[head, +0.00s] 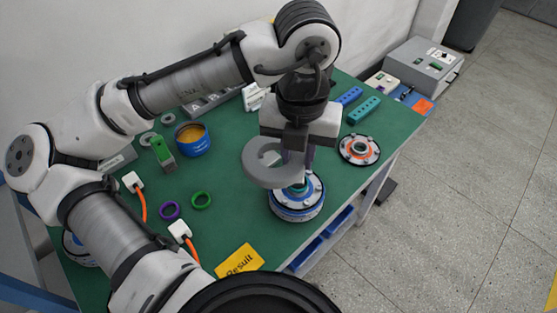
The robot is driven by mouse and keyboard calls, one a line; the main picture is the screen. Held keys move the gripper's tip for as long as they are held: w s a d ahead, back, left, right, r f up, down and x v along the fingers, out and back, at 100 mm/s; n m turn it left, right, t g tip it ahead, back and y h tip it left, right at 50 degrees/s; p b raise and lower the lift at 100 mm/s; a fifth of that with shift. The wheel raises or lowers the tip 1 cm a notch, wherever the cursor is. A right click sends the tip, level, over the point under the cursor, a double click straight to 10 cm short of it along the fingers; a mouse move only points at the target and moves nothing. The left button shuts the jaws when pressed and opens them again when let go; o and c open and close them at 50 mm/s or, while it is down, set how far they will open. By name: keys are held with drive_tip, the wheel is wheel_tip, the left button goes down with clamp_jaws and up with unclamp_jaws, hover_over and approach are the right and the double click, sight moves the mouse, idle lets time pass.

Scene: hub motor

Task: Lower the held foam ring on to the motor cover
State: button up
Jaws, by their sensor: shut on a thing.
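The foam ring (256,174) is a thick grey ring with a gap or cut on its right side. My gripper (297,160) points down and is shut on the right part of the ring. The ring is held roughly level above the table. Its right part overlaps the motor (297,203) in the view, and most of the ring lies left of the motor's middle. The motor is a round blue, white and dark unit standing on the green table. Its top is partly hidden by the ring and gripper. I cannot tell whether ring and motor touch.
A round flange with an orange ring (360,150) lies to the right. Teal block (363,110) stands behind.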

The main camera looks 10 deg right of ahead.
drive_tip(key=w+d+f+m+b, duration=0.1)
drive_tip(key=d+f+m+b, duration=0.3)
drive_tip(key=f+m, duration=0.1)
drive_tip(key=shift+d+f+b, duration=0.2)
drive_tip(key=shift+d+b, duration=0.05)
drive_tip(key=shift+b, duration=0.1)
drive_tip(key=shift+w, duration=0.1)
idle(0.5)
drive_tip(key=shift+f+b, duration=0.8)
drive_tip(key=shift+f, duration=0.95)
drive_tip(key=shift+f, duration=0.1)
drive_tip(key=shift+f+b, duration=0.8)
drive_tip(key=shift+f, duration=0.6)
drive_tip(key=o, duration=1)
drive_tip(key=shift+f, duration=0.1)
